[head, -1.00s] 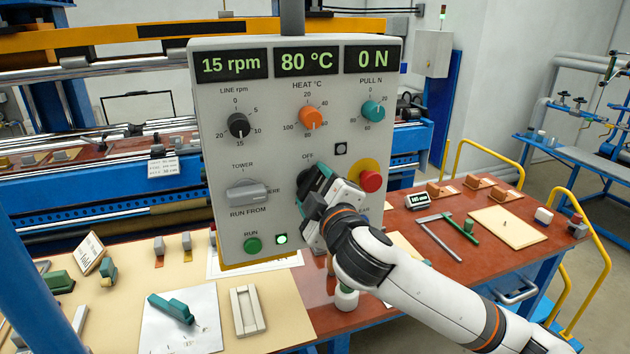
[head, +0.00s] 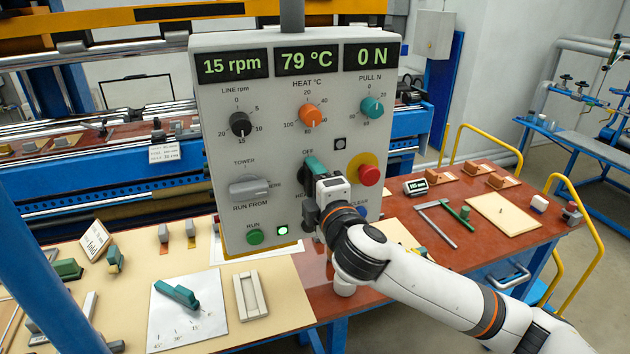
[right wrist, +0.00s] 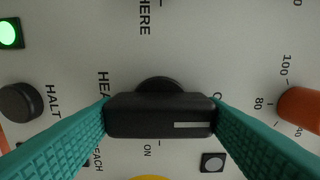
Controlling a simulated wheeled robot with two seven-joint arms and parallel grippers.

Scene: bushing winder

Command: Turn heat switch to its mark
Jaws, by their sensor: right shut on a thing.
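The heat switch (right wrist: 160,116) is a black bar handle on a round base, with a white line on its right half in the right wrist view. That line points toward the partly hidden OFF label; an ON label lies below the handle there. My right gripper (head: 312,180) is at the panel (head: 210,130), its teal fingers closed on both ends of the handle. In the head view the gripper hides most of the switch. My left gripper is not in view.
Close by on the panel are the orange heat dial (head: 310,116), the red stop button (head: 369,175), the grey tower selector (head: 249,188) and the green run button (head: 255,237). The heat display (head: 307,61) reads 79 °C. A red-brown table (head: 400,300) stands below.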

